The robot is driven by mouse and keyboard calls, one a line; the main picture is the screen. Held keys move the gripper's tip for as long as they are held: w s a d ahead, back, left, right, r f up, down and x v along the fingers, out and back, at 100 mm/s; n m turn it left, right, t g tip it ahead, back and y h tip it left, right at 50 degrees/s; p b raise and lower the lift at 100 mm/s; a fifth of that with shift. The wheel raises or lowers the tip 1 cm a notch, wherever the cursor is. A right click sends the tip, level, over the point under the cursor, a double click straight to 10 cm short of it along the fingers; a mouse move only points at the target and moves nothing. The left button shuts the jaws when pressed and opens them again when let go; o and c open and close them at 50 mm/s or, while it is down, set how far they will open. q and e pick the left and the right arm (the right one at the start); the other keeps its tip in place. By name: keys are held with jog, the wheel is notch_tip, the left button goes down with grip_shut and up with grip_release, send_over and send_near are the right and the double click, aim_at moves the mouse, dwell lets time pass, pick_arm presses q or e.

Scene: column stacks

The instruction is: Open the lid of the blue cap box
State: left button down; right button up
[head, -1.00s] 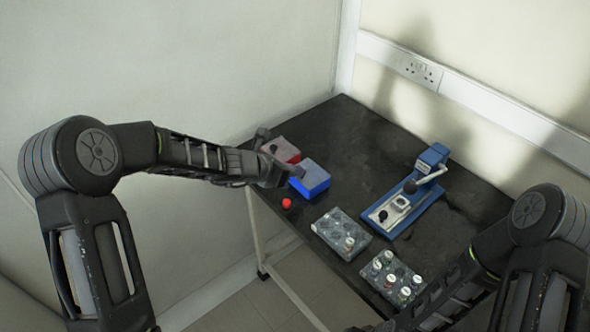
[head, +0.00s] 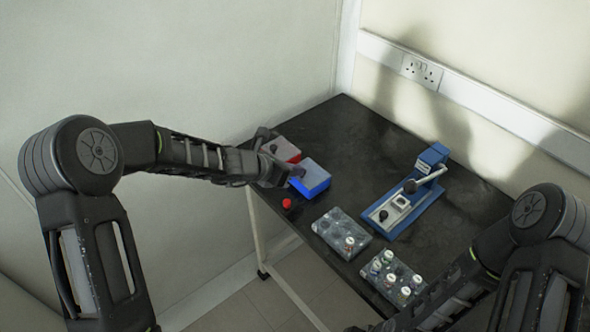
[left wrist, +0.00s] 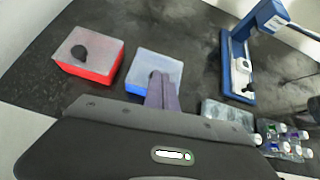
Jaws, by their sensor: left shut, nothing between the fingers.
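The blue cap box (head: 314,180) stands near the table's left edge, with a pale, greyish lid on top. It also shows in the left wrist view (left wrist: 143,64), with the lid lying flat on it. My left gripper (head: 297,173) is at the box's left side in the head view. In the left wrist view its closed fingers (left wrist: 160,80) reach over the lid's near part and hide some of it. The fingers hold nothing; whether they touch the lid is unclear. My right arm runs out at the bottom right, its gripper outside the picture.
A red box (head: 285,150) with a similar lid and dark knob stands close beside the blue one. A small red object (head: 287,203) lies near the edge. Clear racks with vials (head: 341,232) and a blue press (head: 408,200) are to the right. The back is clear.

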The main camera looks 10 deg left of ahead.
pick_arm(q)
jog(key=shift+r+p, duration=0.6)
jog(key=shift+r, duration=0.2)
pick_arm(e)
jog(key=shift+r, duration=0.7)
jog(key=shift+f, duration=0.1)
